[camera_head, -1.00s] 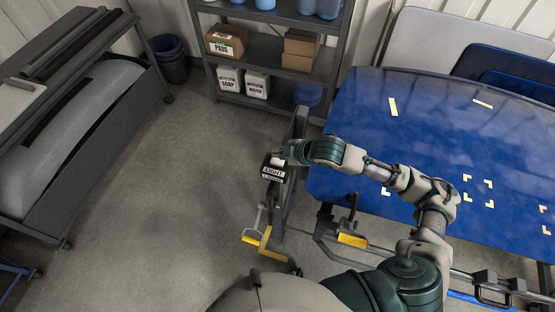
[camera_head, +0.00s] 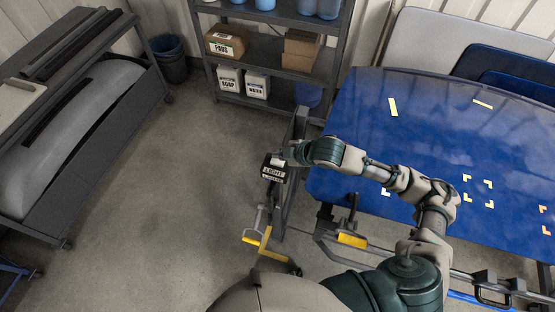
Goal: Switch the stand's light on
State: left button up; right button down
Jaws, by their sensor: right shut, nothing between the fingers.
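The stand is a dark grey upright post (camera_head: 289,190) beside the blue panel. A small black box with a white "LIGHT" label (camera_head: 273,172) is mounted on it. A pale part shows at the top of the box, close to my right gripper. My right arm reaches in from the lower right, over the panel's corner. My right gripper (camera_head: 284,157) is shut and empty at the top right of the box. I cannot tell whether it touches the box. The switch is too small to make out, and no lit lamp is visible. My left gripper is out of view.
The blue panel (camera_head: 440,110) fills the right side on a frame with yellow-marked parts (camera_head: 352,240). A shelf unit (camera_head: 270,52) with boxes and jugs stands behind. A rack (camera_head: 75,180) with a grey panel stands left. The floor between is clear.

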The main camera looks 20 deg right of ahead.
aim_at(279, 161)
jog(key=shift+s+f, duration=0.1)
jog(key=shift+f, duration=0.15)
jog(key=shift+f, duration=0.55)
dwell(0.6)
jog(key=shift+r+p, duration=1.05)
jog(key=shift+p, duration=0.3)
notch_tip(279, 161, up, 6)
jog(key=p, duration=0.7)
